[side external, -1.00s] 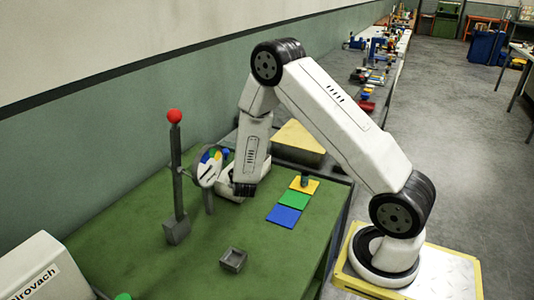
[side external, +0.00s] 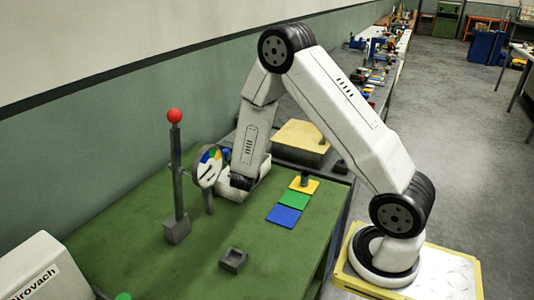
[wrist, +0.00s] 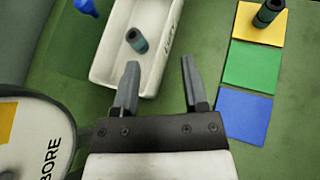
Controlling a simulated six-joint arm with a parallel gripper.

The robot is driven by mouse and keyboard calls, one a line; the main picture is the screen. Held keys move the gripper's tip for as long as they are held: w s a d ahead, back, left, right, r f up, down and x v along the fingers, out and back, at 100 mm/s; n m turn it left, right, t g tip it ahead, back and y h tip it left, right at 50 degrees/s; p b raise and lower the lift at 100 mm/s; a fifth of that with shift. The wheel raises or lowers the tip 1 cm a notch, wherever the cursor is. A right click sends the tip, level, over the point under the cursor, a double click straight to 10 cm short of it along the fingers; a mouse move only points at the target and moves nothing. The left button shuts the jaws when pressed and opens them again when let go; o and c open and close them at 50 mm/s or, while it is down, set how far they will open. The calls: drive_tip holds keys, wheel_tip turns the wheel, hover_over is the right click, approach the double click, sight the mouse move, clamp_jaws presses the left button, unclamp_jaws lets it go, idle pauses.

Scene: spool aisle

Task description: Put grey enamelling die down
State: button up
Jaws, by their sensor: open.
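A dark grey, hollow-topped cylindrical die (wrist: 137,41) stands or leans inside the white tray (wrist: 104,52), just beyond my left fingertip in the wrist view. A similar die (wrist: 268,12) stands on the yellow square (wrist: 247,27); it also shows in the side view (side external: 305,179). I cannot tell from colour alone which one the task names. My gripper (wrist: 159,66) is open with nothing between its fingers. In the side view my gripper (side external: 242,182) is above the tray (side external: 262,185), whose inside is hidden.
Green (side external: 294,200) and blue (side external: 284,215) squares continue the row from the yellow one. A round dial (side external: 208,166) stands close left of my gripper, with a red-topped post (side external: 176,170) beyond. A small grey open box (side external: 233,260) sits in front. The bench's front is mostly clear.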

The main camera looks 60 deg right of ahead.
drive_tip(key=s+a+r+m+g+y, duration=0.1)
drive_tip(key=s+a+r+m+y, duration=0.2)
drive_tip(key=a+m, duration=0.7)
drive_tip(key=s+a+r+m+g+y, duration=0.1)
drive_tip(key=s+a+r+m+y, duration=0.3)
drive_tip(key=s+a+m+y, duration=0.4)
drive_tip(key=s+a+m, duration=0.1)
drive_tip(key=a+m, duration=0.1)
drive_tip(key=m, duration=0.1)
drive_tip(key=shift+s+a, duration=0.2)
drive_tip(key=shift+s, duration=0.2)
